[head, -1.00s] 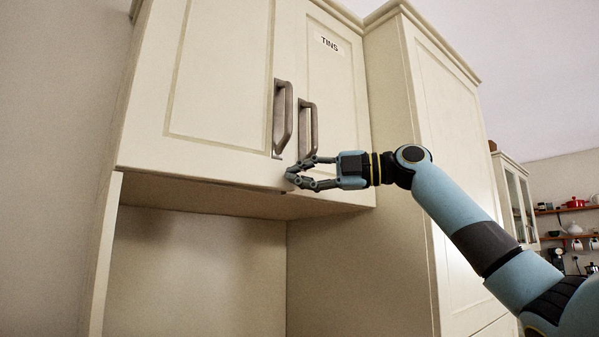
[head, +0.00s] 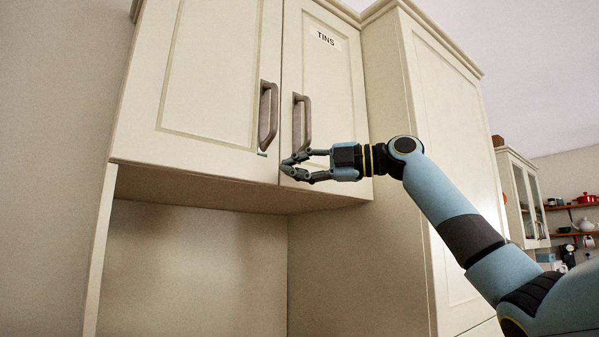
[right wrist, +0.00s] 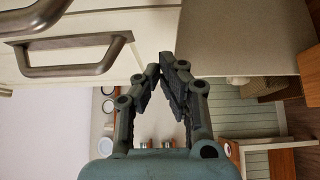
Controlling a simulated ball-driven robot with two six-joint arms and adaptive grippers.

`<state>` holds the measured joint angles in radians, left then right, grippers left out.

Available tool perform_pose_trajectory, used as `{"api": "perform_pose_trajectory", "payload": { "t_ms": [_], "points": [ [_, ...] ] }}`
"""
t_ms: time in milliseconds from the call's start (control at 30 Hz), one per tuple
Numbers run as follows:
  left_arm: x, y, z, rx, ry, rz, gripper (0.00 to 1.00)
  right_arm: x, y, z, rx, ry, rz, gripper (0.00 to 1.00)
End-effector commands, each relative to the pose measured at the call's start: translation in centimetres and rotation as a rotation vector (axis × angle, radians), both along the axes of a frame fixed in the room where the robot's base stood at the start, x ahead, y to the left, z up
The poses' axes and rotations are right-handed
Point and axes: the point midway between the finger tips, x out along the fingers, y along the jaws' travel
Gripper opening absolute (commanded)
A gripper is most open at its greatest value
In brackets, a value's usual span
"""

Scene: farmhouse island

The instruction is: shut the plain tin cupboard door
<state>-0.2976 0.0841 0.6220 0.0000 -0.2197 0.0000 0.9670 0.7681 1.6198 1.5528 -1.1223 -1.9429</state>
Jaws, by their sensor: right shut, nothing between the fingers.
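The plain cream cupboard door (head: 205,95) is the left one of a pair, with a long metal handle (head: 268,117) near its right edge. In the head view it looks shut or nearly so, with its lower edge about in line with the neighbouring door labelled TINS (head: 348,105). My right gripper (head: 284,168) is shut and empty, its fingertips at the lower right corner of the plain door, by the seam. I cannot tell whether they touch it. In the right wrist view the fingertips (right wrist: 164,64) meet, with a handle (right wrist: 75,55) beside them. My left gripper is not in view.
The TINS door's handle (head: 301,122) stands just above my right fingers. A tall cupboard (head: 455,150) adjoins at the right, behind my right arm. An open recess (head: 190,265) lies below the doors. Shelves with kitchenware (head: 575,207) are far off.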

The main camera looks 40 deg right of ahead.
Motion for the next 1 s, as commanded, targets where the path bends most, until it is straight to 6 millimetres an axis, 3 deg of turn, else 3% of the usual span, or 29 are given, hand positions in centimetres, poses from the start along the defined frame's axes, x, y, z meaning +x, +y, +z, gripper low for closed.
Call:
{"api": "perform_pose_trajectory", "payload": {
  "t_ms": [100,233,500,1000],
  "points": [
    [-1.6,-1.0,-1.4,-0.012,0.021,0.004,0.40,-1.3,-1.8,-0.4,-0.003,0.001,-0.006,0.00],
    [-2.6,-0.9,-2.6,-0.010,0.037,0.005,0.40,-2.9,-3.4,-0.5,-0.003,0.001,-0.005,0.00],
    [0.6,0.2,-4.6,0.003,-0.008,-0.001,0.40,-5.9,-6.8,-0.3,-0.003,0.000,-0.004,0.00],
    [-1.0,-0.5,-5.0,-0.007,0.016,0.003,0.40,-6.7,-7.5,0.0,0.000,0.000,0.000,0.00]
  ]
}}
